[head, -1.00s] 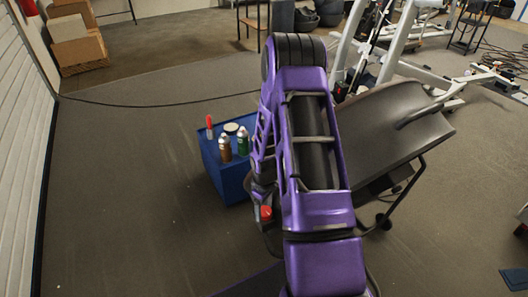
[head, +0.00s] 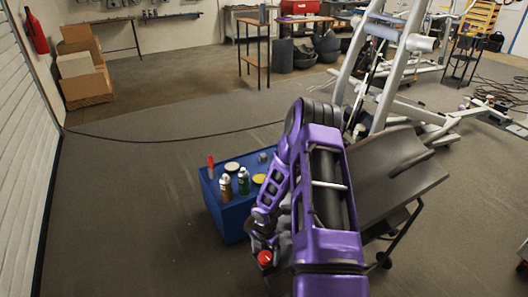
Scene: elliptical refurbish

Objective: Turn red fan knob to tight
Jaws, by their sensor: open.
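My purple arm runs up the middle of the head view and folds back down on its left side. My gripper (head: 262,243) is the dark end at the lower left of the arm, small and partly hidden; it is open. A round red knob-like piece (head: 265,257) shows right at the gripper's end. I cannot tell whether it is the fan knob, or whether the jaws touch it. No tight marking can be read. Any fan body behind the arm is hidden.
A blue box (head: 228,222) left of the arm carries a brown bottle (head: 225,189), a green bottle (head: 243,181), a red-handled tool (head: 211,167) and round lids. A dark padded panel (head: 395,170) stands right of the arm. White gym frames stand behind. Floor at left is clear.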

